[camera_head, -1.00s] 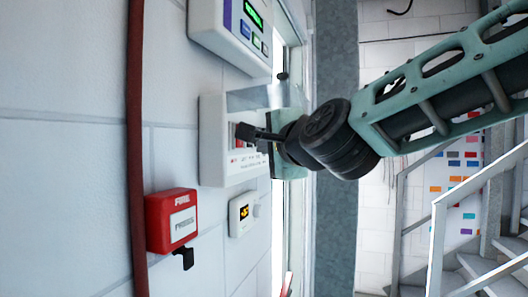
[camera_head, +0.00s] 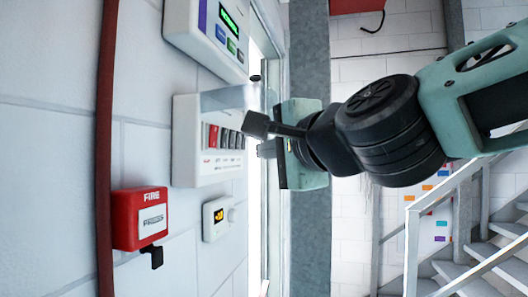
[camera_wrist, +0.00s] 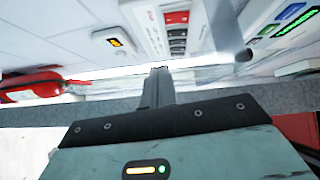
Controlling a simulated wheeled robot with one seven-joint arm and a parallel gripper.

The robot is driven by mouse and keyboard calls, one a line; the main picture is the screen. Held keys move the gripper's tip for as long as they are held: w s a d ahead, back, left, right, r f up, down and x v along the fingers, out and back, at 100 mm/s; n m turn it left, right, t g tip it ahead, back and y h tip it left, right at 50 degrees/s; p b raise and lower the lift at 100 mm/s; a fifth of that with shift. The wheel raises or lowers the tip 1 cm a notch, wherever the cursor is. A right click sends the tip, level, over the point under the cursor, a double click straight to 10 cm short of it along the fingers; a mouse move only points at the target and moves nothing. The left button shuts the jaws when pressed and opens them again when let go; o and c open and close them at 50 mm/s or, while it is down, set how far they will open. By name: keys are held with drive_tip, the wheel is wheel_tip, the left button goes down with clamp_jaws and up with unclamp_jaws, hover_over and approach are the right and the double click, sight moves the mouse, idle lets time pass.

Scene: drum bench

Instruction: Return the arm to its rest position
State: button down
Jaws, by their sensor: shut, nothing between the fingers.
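My gripper (camera_head: 258,126) is in the head view, in front of a white switch panel (camera_head: 184,143) on the wall, and looks apart from it. Its dark fingers are shut with nothing between them. The panel has a red switch (camera_head: 213,135) beside several dark switches (camera_head: 229,139), and a clear cover (camera_head: 224,98) stands out from its upper edge. In the wrist view my shut fingers (camera_wrist: 160,75) point toward the wall, with the switch panel (camera_wrist: 151,27) beyond them. My arm reaches in from the right of the head view.
A keypad with a green display (camera_head: 206,37) is above the panel. A small thermostat (camera_head: 216,218) and a red fire call box (camera_head: 138,218) are below. A red pipe (camera_head: 107,150) runs down the left wall. Stairs with a railing (camera_head: 411,240) are at right.

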idle(0.3)
drive_tip(key=s+a+f+n+g, duration=0.1)
drive_tip(key=s+f+n+g, duration=0.25)
drive_tip(key=f, duration=0.45)
drive_tip(key=s+a+f+n+g+b, duration=0.1)
drive_tip(key=s+f+n+g, duration=0.1)
drive_tip(key=f+n, duration=0.35)
drive_tip(key=s+f+n+g, duration=0.2)
drive_tip(key=s+f+g, duration=0.1)
drive_tip(key=f, duration=0.6)
drive_tip(key=s+d+f+n+g+h, duration=0.3)
drive_tip(key=s+d+f, duration=0.3)
drive_tip(key=f, duration=0.2)
drive_tip(key=s+d+f+n+g+h+b, duration=0.1)
drive_tip(key=s+d+f+n+g+h, duration=0.2)
drive_tip(key=s+d+f+n+g, duration=0.1)
drive_tip(key=s+d+f+n, duration=0.1)
drive_tip(key=s+f+n, duration=0.1)
drive_tip(key=s+f, duration=0.1)
drive_tip(key=shift+s+d+f+h, duration=0.25)
drive_tip(key=shift+d+f+h, duration=0.15)
drive_tip(key=shift+f, duration=0.2)
drive_tip(key=shift+a, duration=0.1)
